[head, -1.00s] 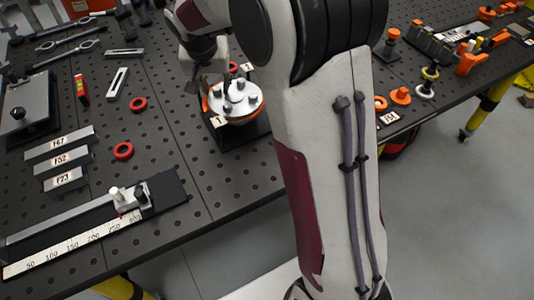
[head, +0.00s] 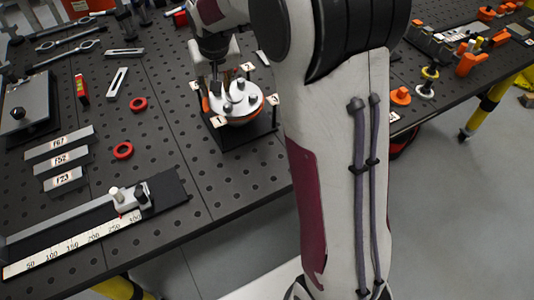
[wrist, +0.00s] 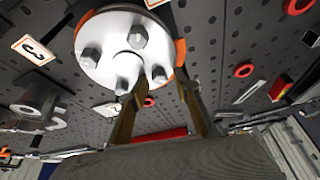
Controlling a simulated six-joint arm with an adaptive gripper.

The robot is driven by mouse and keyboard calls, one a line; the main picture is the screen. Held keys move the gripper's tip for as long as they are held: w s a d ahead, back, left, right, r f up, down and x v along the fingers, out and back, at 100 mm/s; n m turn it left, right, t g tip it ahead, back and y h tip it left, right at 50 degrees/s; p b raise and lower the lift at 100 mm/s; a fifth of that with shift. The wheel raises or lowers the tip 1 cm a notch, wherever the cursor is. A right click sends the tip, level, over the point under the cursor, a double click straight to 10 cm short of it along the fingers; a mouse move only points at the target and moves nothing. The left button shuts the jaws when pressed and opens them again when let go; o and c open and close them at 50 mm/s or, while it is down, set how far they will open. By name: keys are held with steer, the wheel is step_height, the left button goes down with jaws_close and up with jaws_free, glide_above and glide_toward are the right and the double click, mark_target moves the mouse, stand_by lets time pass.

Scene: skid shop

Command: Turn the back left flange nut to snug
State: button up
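The flange (head: 250,112) is a round white disc with an orange rim on a black base, with dark hex nuts on top. My gripper (head: 214,86) points down over its back left side and covers the back left nut in the head view. In the wrist view the flange (wrist: 108,72) shows several nuts around a raised centre. My gripper's two fingers (wrist: 163,88) are apart, and one nut (wrist: 158,75) appears just beyond the gap between the tips. Another nut (wrist: 123,88) shows close to one finger. I cannot tell whether the fingers touch a nut.
Small white tags (head: 218,121) stand around the base. Red rings (head: 123,151), labelled grey bars (head: 66,160) and a scale rail (head: 75,245) lie left on the perforated table (head: 225,185). Orange parts (head: 400,96) are at the right. The table around the base's front is clear.

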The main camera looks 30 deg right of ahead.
steer(key=shift+d+n+y, duration=0.15)
steer(key=shift+n+y, duration=0.55)
steer(key=shift+n, duration=1.2)
steer(key=shift+d+n+g+y, duration=0.15)
steer(key=shift+n+y, duration=0.2)
steer(key=shift+n, duration=0.5)
steer(key=shift+n+g+y, duration=0.15)
steer(key=shift+n+y, duration=0.2)
steer(key=shift+n, duration=0.5)
